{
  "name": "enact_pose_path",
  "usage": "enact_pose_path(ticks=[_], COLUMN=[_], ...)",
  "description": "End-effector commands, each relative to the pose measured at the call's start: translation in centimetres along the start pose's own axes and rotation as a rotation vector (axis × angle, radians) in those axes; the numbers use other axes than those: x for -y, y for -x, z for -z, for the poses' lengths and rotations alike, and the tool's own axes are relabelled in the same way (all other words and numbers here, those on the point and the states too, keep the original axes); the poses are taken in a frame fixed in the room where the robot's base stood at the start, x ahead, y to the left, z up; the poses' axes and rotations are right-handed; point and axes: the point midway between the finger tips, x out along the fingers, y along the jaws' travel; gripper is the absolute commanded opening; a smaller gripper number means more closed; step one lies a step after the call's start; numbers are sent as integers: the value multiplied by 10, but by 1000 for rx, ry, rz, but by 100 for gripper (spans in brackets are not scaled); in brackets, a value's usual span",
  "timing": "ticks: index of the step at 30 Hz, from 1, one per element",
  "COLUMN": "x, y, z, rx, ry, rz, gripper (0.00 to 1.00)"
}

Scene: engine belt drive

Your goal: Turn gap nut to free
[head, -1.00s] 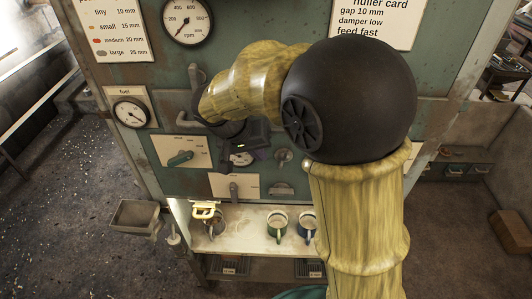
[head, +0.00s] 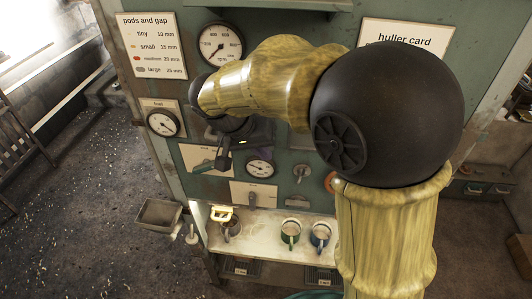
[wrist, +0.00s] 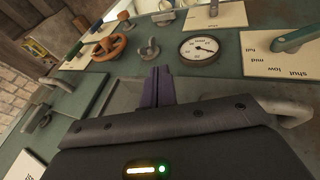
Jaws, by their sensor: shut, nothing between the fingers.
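A small grey metal knob (head: 301,171) sits on the green panel, right of a small round gauge (head: 260,168). It looks like the gap nut, but I can read no label on it. In the wrist view the knob (wrist: 150,49) stands beyond my fingertips, beside the gauge (wrist: 200,48). My gripper (wrist: 158,88) is shut and empty, its dark fingers pressed together. My arm hides part of the panel.
An orange handwheel (wrist: 110,47) is beside the knob. A green lever on a white plate (wrist: 297,37) and a grey handle (wrist: 288,110) stick out near the gripper. Below, a shelf (head: 262,232) holds several mugs.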

Motion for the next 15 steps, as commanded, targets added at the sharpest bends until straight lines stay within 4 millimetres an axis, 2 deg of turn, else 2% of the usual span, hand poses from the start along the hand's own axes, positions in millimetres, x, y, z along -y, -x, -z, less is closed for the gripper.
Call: enact_pose_path(ticks=[5,8,12,15], x=[-15,-33,-62,-83], y=[-29,-62,-112,-142], z=[-11,-26,-59,-85], rx=[53,107,157,153], ry=[33,69,103,104], rz=[42,107,236,319], gripper=[0,0,0,0])
